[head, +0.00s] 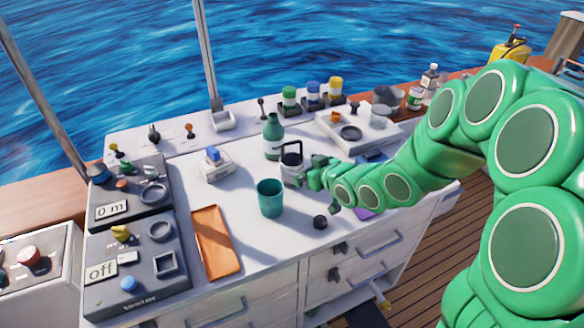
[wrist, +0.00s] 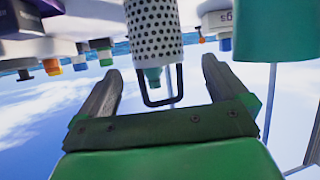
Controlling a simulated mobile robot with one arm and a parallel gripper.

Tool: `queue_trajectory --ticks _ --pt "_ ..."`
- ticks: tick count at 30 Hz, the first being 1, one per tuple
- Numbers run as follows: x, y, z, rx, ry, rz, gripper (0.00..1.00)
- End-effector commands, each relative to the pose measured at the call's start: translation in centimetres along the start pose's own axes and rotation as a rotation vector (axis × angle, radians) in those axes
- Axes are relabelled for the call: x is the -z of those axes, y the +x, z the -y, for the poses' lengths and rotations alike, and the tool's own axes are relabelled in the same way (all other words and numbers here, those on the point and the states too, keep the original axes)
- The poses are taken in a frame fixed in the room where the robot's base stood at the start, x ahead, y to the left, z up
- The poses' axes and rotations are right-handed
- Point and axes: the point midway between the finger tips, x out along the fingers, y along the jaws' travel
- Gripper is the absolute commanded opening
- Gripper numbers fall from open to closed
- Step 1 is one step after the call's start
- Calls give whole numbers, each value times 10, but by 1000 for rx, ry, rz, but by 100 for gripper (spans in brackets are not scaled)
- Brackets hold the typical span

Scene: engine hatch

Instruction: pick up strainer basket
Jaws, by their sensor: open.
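The strainer basket is a light perforated cylinder with a black loop handle, standing upright on the white counter in the head view (head: 292,170). In the wrist view, which looks upside down, the perforated basket (wrist: 153,28) is straight ahead and its black handle hangs between my fingers. My gripper (head: 312,178) is just right of the basket in the head view, partly hiding it. In the wrist view my gripper (wrist: 161,72) is open, with a finger on each side of the handle and a gap to both. I cannot tell how deep the handle is between them.
A green bottle (head: 273,138) stands close behind the basket and a teal cup (head: 270,198) close in front. An orange tray (head: 215,242) and grey tester panels (head: 130,275) are at left. A small black knob (head: 320,222) lies near the counter's front edge.

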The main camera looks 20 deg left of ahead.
Motion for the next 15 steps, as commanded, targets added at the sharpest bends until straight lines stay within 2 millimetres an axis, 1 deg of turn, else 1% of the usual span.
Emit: queue_trajectory --ticks 3,12,15 --pt "1 5 4 12 0 -16 100" --pt "1 27 4 13 0 -16 100" --pt "2 30 3 12 1 -16 100"
